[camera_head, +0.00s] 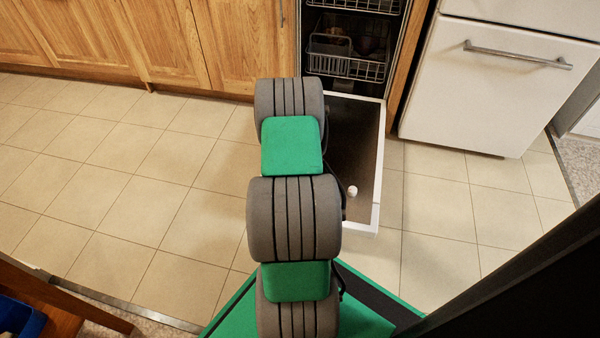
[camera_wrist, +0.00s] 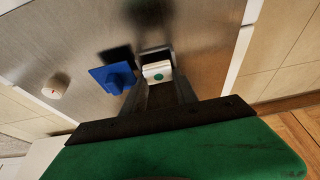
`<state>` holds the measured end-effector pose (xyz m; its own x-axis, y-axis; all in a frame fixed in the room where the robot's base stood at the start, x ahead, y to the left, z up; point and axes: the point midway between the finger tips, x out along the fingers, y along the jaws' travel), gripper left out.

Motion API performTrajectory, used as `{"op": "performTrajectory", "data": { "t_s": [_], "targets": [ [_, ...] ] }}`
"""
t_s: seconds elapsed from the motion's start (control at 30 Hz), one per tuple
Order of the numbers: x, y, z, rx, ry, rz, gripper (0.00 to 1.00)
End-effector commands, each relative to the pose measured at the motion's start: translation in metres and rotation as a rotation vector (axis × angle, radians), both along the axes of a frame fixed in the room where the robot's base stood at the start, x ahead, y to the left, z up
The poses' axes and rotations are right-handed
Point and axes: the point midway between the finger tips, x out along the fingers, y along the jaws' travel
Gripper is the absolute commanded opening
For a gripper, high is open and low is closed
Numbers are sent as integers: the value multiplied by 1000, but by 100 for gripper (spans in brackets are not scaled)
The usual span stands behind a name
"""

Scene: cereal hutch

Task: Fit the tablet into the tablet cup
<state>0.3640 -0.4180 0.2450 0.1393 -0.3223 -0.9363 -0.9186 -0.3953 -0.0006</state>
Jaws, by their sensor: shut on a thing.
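My gripper (camera_wrist: 159,84) points at the inner face of the open dishwasher door (camera_wrist: 210,50) in the wrist view. A dark recess (camera_wrist: 155,53), which looks like the tablet cup, shows just beyond the tablet. I cannot tell whether the tablet is inside it or still above it. A blue piece (camera_wrist: 113,77), perhaps the cup's lid, stands out left of the fingers, with a dark patch behind it. In the head view my arm hides the gripper, tablet and cup.
A white round cap (camera_wrist: 55,88) sits on the door, left of the blue piece; it also shows in the head view (camera_head: 352,191). Dishwasher racks (camera_head: 345,62) are above the lowered door. A white drawer front (camera_head: 495,85) stands right. Tiled floor lies open at left.

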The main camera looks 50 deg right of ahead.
Motion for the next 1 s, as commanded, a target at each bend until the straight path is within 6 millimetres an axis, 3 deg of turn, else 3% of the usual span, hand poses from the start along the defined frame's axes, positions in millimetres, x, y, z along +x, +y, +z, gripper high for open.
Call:
{"op": "performTrajectory", "data": {
  "t_s": [1.0],
  "targets": [
    [-2,4,-9,5,4,1,0]
  ]
}}
